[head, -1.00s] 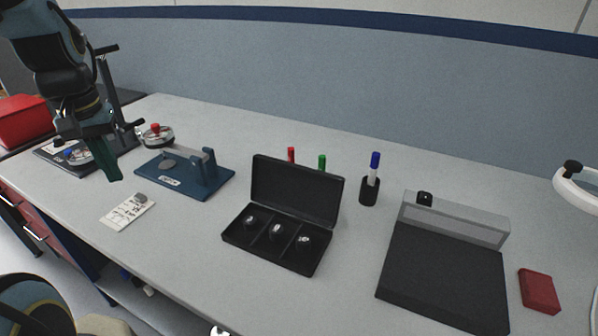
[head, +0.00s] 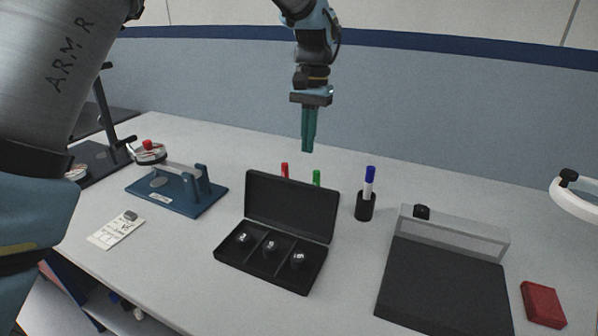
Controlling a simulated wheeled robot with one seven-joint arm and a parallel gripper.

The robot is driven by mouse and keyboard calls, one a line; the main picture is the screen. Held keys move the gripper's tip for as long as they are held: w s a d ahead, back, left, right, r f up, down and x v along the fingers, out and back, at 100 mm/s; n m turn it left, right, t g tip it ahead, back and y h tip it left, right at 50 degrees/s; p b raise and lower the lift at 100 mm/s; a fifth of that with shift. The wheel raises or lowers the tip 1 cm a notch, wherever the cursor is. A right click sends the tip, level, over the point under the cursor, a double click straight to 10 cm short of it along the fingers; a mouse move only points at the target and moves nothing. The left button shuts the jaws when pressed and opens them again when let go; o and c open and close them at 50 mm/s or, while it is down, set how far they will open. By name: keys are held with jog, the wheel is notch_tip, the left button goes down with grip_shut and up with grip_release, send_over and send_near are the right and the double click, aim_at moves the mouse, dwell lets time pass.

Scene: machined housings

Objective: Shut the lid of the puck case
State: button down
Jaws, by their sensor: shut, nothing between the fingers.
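The black puck case (head: 262,274) stands open near the middle of the bench. Its lid (head: 290,204) is raised, leaning slightly back on the far side. The tray has three compartments, each holding a small shiny puck (head: 270,246). My gripper (head: 307,150) is shut and empty, with green fingers pointing down. In the picture it hangs above and behind the raised lid, apart from it. Its exact distance from the lid is hard to tell.
Red (head: 285,170) and green (head: 316,178) markers show behind the lid. A blue-capped marker stands in a black cup (head: 365,208) to its right. A blue fixture (head: 178,192) is left, a black mat (head: 445,285) with a clear guard right. A red block (head: 542,303) lies far right.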

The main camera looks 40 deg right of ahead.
aim_at(292, 202)
jog(key=f, duration=0.2)
jog(key=f+p, duration=0.1)
jog(key=f, duration=0.1)
jog(key=a+f, duration=0.1)
jog(key=f, duration=0.2)
jog(key=shift+s+p, duration=0.2)
jog(key=shift+p, duration=0.15)
jog(key=shift+s+a+p, duration=0.1)
jog(key=shift+a+p, duration=0.1)
jog(key=shift+p, duration=0.1)
jog(key=a, duration=0.1)
jog(key=s+a+r+p, duration=0.1)
jog(key=shift+s+a, duration=0.2)
jog(key=shift+a, duration=0.15)
jog(key=shift+r, duration=0.15)
